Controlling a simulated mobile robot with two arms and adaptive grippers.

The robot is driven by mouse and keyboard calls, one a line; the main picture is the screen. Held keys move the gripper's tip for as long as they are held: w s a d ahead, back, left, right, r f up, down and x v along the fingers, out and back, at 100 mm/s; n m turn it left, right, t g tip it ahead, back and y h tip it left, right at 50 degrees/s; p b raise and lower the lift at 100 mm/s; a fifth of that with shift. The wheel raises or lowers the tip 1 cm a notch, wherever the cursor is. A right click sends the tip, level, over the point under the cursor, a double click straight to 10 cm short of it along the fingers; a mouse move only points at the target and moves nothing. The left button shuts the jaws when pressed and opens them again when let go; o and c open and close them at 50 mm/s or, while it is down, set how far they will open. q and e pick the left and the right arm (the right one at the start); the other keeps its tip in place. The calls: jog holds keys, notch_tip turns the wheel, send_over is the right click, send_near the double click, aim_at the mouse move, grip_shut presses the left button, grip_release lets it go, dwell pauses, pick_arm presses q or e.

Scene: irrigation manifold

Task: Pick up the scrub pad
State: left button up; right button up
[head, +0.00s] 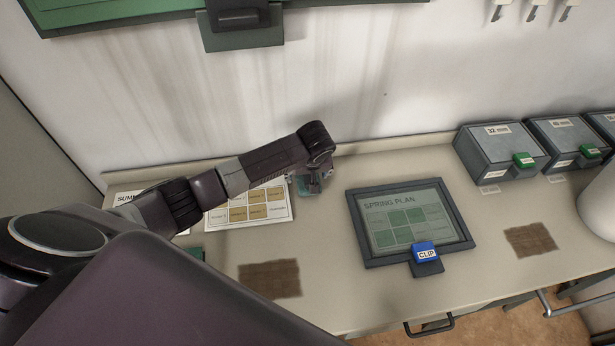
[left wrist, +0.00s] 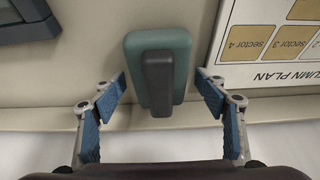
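The scrub pad (left wrist: 180,60) is a teal rounded block with a dark grey handle along its middle. In the left wrist view it lies on the counter at the centre. My left gripper (left wrist: 160,90) is open, with blue finger pads apart on both sides of the pad's near end. In the head view the left gripper (head: 314,184) points down at the back of the counter, and the pad there is mostly hidden or hard to tell from the gripper. My right gripper is not in view.
A planning sheet (head: 246,221) lies left of the gripper. A framed "Spring Plan" board (head: 368,250) with a blue clip (head: 426,252) lies to the right. Grey boxes (head: 500,148) stand at the back right. The wall is close behind. Brown patches (head: 270,279) mark the counter.

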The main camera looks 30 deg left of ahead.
pick_arm(q)
jog(key=c, duration=1.1)
jog(key=shift+o, duration=0.2)
jog(key=shift+r+b, duration=0.2)
jog(key=shift+b, duration=0.15)
notch_tip(320, 180, up, 20)
jog(key=b, duration=0.2)
jog(key=shift+r, duration=0.1)
jog(key=o, duration=0.6)
jog(key=shift+c, duration=0.2)
jog(key=c, duration=0.4)
